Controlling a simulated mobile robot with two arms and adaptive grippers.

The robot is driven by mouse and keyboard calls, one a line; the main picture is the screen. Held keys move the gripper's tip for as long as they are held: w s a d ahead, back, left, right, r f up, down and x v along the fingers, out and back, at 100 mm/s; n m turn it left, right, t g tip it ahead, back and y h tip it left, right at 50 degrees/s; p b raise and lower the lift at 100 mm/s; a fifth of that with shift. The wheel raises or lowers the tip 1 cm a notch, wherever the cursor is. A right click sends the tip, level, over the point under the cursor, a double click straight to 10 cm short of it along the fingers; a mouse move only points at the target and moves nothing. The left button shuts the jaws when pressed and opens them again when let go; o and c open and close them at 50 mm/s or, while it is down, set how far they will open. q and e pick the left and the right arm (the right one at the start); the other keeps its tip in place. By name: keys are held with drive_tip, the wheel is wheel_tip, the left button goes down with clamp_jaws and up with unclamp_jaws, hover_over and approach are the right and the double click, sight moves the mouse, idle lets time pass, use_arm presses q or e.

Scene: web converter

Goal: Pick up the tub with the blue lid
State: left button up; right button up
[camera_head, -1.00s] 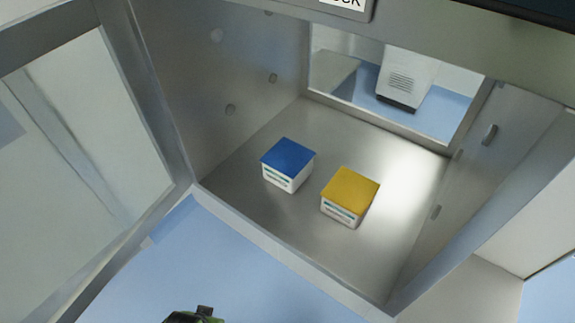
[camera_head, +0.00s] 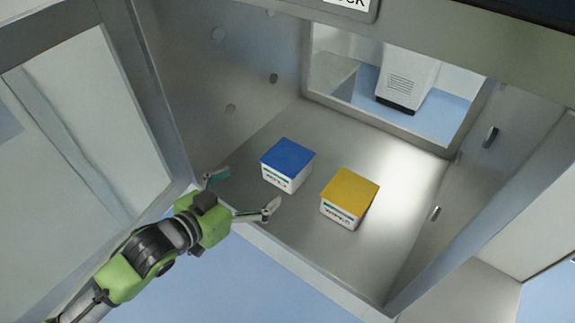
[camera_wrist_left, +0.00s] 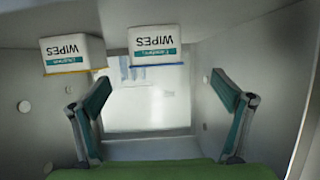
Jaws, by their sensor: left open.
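The tub with the blue lid (camera_head: 287,165) stands upright on the metal floor of the chamber in the head view. In the left wrist view the picture is upside down, and this white tub marked WIPES (camera_wrist_left: 154,45) shows its blue lid edge at the bottom. My left gripper (camera_head: 246,192) is open and empty at the chamber's front opening. Its fingers are spread apart, just short of the blue-lidded tub and not touching it. Both fingers also show in the left wrist view (camera_wrist_left: 162,92). My right gripper is not in view.
A tub with a yellow lid (camera_head: 350,190) stands close to the right of the blue one; it also shows in the wrist view (camera_wrist_left: 66,52). Metal walls (camera_head: 215,75) flank the chamber, with a window at the back. The front sill (camera_head: 290,262) lies below.

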use_arm(q)
drive_tip(key=p, duration=0.1)
approach(286, 158)
drive_tip(key=shift+h, duration=0.4)
drive_tip(key=w+f, duration=0.1)
drive_tip(key=w+d+f, duration=0.1)
drive_tip(key=w, duration=0.1)
drive_tip(key=shift+w+d+f, duration=0.15)
drive_tip(key=shift+w+d, duration=0.05)
drive_tip(key=shift+w, duration=0.1)
drive_tip(key=shift+w+d+f, duration=0.25)
drive_tip(key=shift+w+d, duration=0.1)
drive_tip(key=shift+w, duration=0.1)
drive_tip(key=shift+w+d+p, duration=0.3)
drive_tip(key=shift+d+p, duration=0.05)
drive_tip(key=shift+p, duration=0.2)
drive_tip(key=x, duration=0.1)
drive_tip(key=p+x, duration=0.1)
drive_tip(key=x, duration=0.1)
drive_tip(key=shift+d+r, duration=0.2)
drive_tip(key=shift+d, duration=0.1)
drive_tip(key=shift+w+d+f, duration=0.2)
drive_tip(key=shift+w+d, duration=0.1)
drive_tip(key=shift+w, duration=0.15)
drive_tip(key=shift+c, duration=0.4)
